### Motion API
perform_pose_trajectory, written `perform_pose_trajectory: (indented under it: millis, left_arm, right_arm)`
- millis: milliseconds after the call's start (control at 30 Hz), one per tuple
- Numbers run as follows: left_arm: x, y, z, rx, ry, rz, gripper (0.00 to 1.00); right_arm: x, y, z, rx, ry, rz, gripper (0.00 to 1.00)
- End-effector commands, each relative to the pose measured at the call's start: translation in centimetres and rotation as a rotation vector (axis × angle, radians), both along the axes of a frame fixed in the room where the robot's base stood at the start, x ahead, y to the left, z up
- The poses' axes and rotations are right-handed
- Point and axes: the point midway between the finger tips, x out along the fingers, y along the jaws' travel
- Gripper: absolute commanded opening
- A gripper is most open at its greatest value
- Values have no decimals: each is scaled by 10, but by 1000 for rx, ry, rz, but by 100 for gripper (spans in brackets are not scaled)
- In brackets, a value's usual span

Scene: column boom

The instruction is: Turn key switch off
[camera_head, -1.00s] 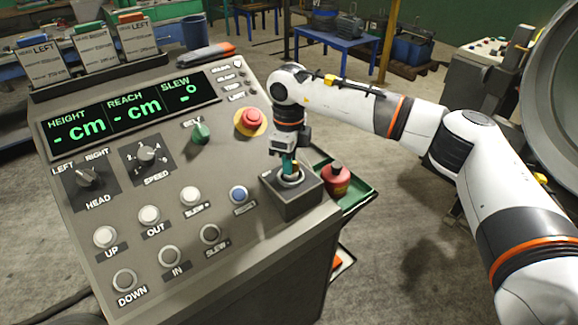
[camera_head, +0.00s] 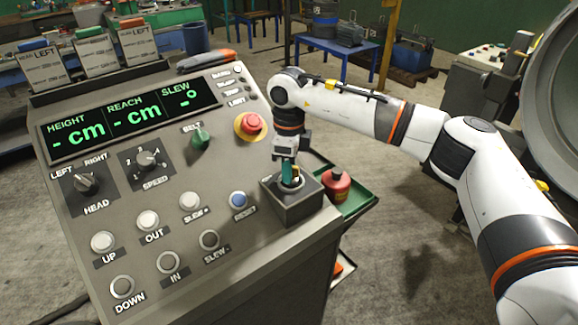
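The key switch box (camera_head: 291,207) is a dark raised block with a metal ring on top, at the right front corner of the sloping grey console (camera_head: 232,272). My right gripper (camera_head: 289,178) points down onto the ring from above, its teal fingers at the key's place. The fingers hide the key, and I cannot tell whether they are closed on it. A small yellow bit shows beside the fingertips. The green display (camera_head: 132,118) reads dashes for height, reach and slew. My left gripper is not in view.
A red emergency button (camera_head: 251,122) on a yellow base and a green selector knob (camera_head: 200,137) are left of my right gripper. A red can (camera_head: 336,183) stands in a green tray (camera_head: 358,200) close to the box's right. Several push buttons fill the console's lower part.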

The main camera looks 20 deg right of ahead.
Motion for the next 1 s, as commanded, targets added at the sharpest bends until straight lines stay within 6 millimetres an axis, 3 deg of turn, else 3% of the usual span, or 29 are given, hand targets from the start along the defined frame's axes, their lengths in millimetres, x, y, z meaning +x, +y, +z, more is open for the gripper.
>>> perform_pose_trajectory:
  millis: [233, 367, 800, 1000]
  left_arm:
    - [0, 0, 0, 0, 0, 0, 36]
    - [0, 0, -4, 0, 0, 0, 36]
    - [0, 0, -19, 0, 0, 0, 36]
    - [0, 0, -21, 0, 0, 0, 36]
  right_arm:
    - [0, 0, 0, 0, 1, -1, 33]
    - [0, 0, 10, 1, 0, -1, 33]
    - [0, 0, 97, 0, -2, -1, 33]
    - [0, 0, 117, 0, 0, 0, 33]
